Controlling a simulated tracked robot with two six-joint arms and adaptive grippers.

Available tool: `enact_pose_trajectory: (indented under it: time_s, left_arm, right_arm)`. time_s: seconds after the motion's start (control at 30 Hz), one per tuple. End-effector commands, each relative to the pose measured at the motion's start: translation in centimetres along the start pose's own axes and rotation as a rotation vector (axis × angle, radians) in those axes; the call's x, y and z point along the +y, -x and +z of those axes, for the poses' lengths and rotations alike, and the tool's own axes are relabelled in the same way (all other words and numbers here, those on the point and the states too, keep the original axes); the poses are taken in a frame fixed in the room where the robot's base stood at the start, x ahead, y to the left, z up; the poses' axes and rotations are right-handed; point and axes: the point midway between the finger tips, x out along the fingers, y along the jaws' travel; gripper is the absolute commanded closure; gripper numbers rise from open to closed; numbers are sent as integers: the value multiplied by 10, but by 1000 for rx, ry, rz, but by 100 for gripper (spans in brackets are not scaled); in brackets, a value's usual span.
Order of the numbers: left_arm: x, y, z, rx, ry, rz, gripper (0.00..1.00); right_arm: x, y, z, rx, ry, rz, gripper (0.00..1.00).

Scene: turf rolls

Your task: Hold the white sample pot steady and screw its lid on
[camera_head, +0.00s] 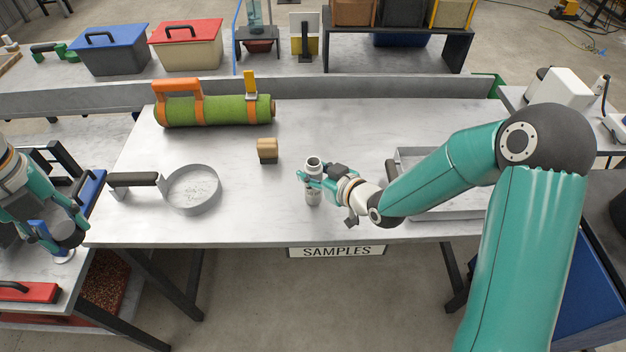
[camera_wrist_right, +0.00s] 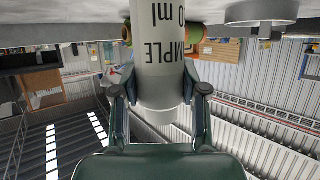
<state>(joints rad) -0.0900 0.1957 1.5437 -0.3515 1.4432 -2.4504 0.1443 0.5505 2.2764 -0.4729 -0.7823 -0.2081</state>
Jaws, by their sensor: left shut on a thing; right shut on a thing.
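The white sample pot (camera_head: 313,193) is upright near the front middle of the table, its dark open mouth facing up and no lid on it. My right gripper (camera_head: 312,178) is shut around its upper body. The right wrist view shows the pot (camera_wrist_right: 160,60) upside down with printed lettering, between the two fingers (camera_wrist_right: 160,92). Whether its base touches the table is unclear. My left gripper (camera_head: 64,244) is at the far left, beyond the table's left edge, shut on a small white piece (camera_head: 63,257) that looks like the lid; the fingers partly hide it.
A round metal sieve-like pan (camera_head: 212,205) with a dark handle lies left of the pot. A wooden block (camera_head: 267,151) and a strapped green turf roll (camera_head: 225,110) lie behind. A metal tray (camera_head: 440,214) is right, partly under my right arm. The table between pan and pot is clear.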

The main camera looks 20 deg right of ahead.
Motion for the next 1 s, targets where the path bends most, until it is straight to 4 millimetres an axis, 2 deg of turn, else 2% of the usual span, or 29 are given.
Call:
enact_pose_trajectory:
  time_s: [0.27, 0.47, 0.77, 1.0]
  left_arm:
    - [0, -1, 0, 0, 1, 0, 73]
    - [0, -4, 0, 0, 1, 0, 73]
    - [1, -8, 0, 0, 1, 0, 73]
    - [1, 5, 0, 0, 1, 0, 73]
  right_arm:
    - [0, 2, -8, 3, 2, 0, 95]
    - [0, 12, -31, 8, 4, 1, 95]
    - [0, 44, -110, 11, 5, 1, 95]
    - [0, 66, -162, 5, 4, 0, 95]
